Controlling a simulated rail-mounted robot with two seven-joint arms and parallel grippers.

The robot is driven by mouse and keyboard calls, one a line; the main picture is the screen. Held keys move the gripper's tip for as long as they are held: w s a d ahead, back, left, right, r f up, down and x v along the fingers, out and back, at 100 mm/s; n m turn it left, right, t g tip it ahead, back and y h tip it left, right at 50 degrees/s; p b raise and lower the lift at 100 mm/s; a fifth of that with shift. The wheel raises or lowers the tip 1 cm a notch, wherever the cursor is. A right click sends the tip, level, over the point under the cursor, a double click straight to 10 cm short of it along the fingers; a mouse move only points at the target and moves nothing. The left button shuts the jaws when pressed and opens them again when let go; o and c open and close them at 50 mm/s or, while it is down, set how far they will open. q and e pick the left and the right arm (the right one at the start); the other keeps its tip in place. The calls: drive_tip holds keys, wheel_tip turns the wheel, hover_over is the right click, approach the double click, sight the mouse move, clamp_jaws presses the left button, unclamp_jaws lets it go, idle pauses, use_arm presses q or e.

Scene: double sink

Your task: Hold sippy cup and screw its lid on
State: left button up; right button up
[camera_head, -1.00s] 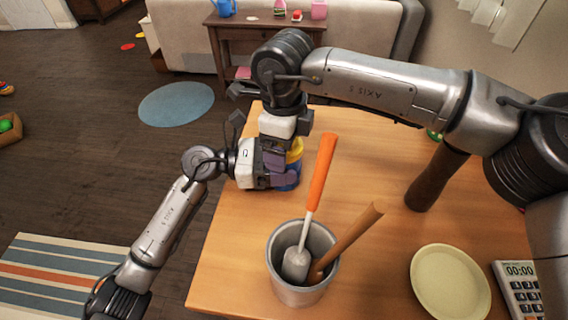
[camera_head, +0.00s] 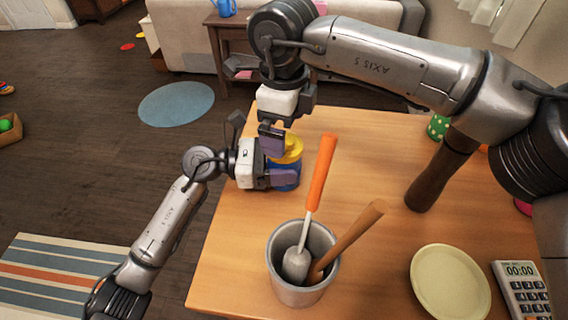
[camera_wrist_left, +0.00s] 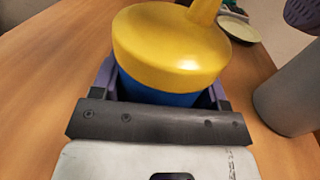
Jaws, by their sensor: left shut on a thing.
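The blue sippy cup (camera_head: 289,186) stands upright near the table's far left edge. Its yellow lid (camera_head: 291,148), with a spout, sits on top; how tightly it is screwed on cannot be told. In the left wrist view the lid (camera_wrist_left: 172,45) covers the cup's top, with a blue band of the cup (camera_wrist_left: 160,92) below it. My left gripper (camera_head: 284,175) is shut around the blue body from the left. My right gripper (camera_head: 271,145) points down just above and left of the lid, with one finger partly in front of it. Its opening is unclear.
A metal pot (camera_head: 277,252) with an orange-handled spatula (camera_head: 324,175) and a wooden-handled utensil (camera_head: 355,236) stands in front of the cup. A pale plate (camera_head: 450,285) and a calculator-like timer (camera_head: 522,290) lie at right.

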drive_tip(key=shift+c, duration=0.2)
drive_tip(key=shift+f, duration=0.2)
drive_tip(key=shift+c, duration=0.2)
drive_tip(key=shift+s+a+r+y, duration=0.1)
drive_tip(key=shift+s+a+y, duration=0.1)
drive_tip(key=shift+a, duration=0.2)
drive_tip(key=shift+s+a+y, duration=0.1)
drive_tip(key=shift+a+y, duration=0.1)
drive_tip(key=shift+a, duration=0.2)
drive_tip(key=r+n, duration=0.1)
drive_tip(key=r, duration=0.1)
drive_tip(key=r+n, duration=0.1)
drive_tip(key=shift+w+a+n, duration=0.15)
drive_tip(key=shift+a+n, duration=0.1)
drive_tip(key=shift+n, duration=0.05)
drive_tip(key=shift+w+d+r+n, duration=0.1)
drive_tip(key=shift+d+r+n, duration=0.15)
drive_tip(key=shift+n, duration=0.55)
drive_tip(key=shift+d+r+n, duration=0.15)
drive_tip(key=shift+d+n, duration=0.1)
drive_tip(key=shift+n, duration=0.65)
drive_tip(key=shift+w+d+n+h, duration=0.1)
drive_tip(key=shift+d+n+h, duration=0.25)
drive_tip(key=shift+n, duration=0.85)
drive_tip(key=n, duration=0.3)
drive_tip(key=shift+d, duration=0.2)
